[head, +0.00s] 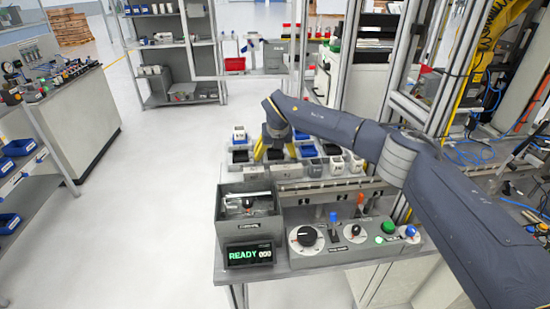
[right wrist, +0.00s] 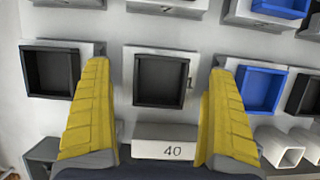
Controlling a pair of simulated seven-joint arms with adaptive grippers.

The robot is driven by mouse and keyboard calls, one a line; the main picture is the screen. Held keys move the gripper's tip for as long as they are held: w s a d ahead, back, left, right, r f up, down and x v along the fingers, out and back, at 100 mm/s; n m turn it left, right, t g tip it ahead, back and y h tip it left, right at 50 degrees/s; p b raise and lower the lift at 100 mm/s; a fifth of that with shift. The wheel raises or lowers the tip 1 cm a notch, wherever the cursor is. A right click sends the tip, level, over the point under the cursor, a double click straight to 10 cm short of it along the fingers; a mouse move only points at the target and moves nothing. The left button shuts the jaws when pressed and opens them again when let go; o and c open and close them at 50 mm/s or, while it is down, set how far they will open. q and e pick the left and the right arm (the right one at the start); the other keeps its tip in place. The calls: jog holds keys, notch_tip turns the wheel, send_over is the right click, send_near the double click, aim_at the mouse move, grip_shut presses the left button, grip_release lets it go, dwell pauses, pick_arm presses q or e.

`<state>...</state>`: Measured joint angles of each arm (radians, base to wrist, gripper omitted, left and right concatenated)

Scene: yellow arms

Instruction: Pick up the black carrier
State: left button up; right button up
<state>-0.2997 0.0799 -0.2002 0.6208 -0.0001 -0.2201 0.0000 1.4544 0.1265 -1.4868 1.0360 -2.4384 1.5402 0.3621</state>
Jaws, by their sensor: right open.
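My right gripper (head: 262,150) is over the rows of trays at the back of the workbench, its yellow fingers pointing down. In the right wrist view its two fingers (right wrist: 159,70) are spread apart with nothing gripped. A square black carrier (right wrist: 158,82) sits in a grey holder between the fingers, above a block marked 40. I cannot tell whether the fingers touch it. Another black carrier (right wrist: 52,72) is left of the left finger, and a third (right wrist: 302,95) is cut off at the right edge. My left gripper is out of view.
A blue carrier (right wrist: 261,90) sits just right of the right finger. Empty light tubes (right wrist: 286,152) lie below it. On the bench front are a grey bin (head: 248,212), a display reading READY (head: 249,255) and a control panel with knobs (head: 345,250).

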jog(key=shift+w+f, duration=0.1)
jog(key=shift+f, duration=0.15)
jog(key=c, duration=1.2)
jog(key=shift+c, duration=0.2)
jog(key=shift+r, duration=0.15)
